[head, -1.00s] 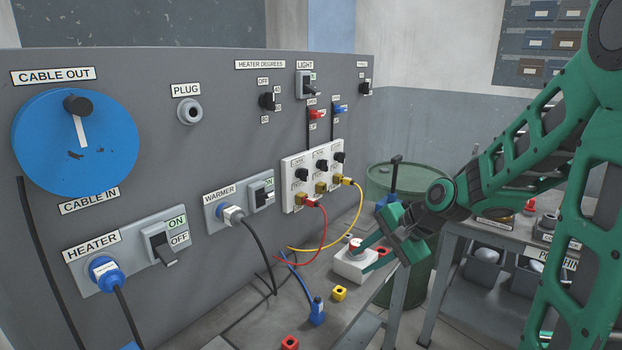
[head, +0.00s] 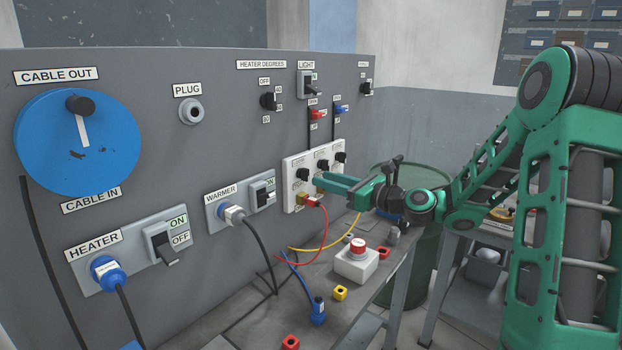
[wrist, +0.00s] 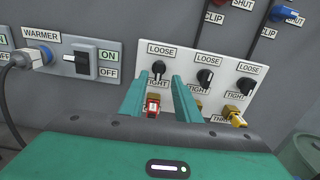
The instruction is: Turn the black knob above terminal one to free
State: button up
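The white terminal panel (head: 293,194) is on the grey wall, with three black knobs, each between LOOSE and TIGHT labels. The leftmost black knob (wrist: 158,69) sits above the terminal with a red plug (wrist: 152,106); it also shows in the head view (head: 302,175). Its exact pointer direction is hard to read. My gripper (wrist: 160,80) is open and empty. In the wrist view its two green fingers point at the panel, one on each side below the leftmost knob. Contact cannot be told. In the head view my gripper (head: 324,183) covers part of the lower panel.
The middle knob (wrist: 205,77) and right knob (wrist: 245,86) are close by. A yellow plug (wrist: 236,117) is in the right terminal. The warmer switch (wrist: 80,62) is to the left. A red button box (head: 356,264) and loose coloured blocks lie on the bench below.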

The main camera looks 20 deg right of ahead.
aim_at(309, 175)
jog(key=x, duration=0.6)
jog(key=c, duration=0.7)
jog(key=shift+c, duration=0.2)
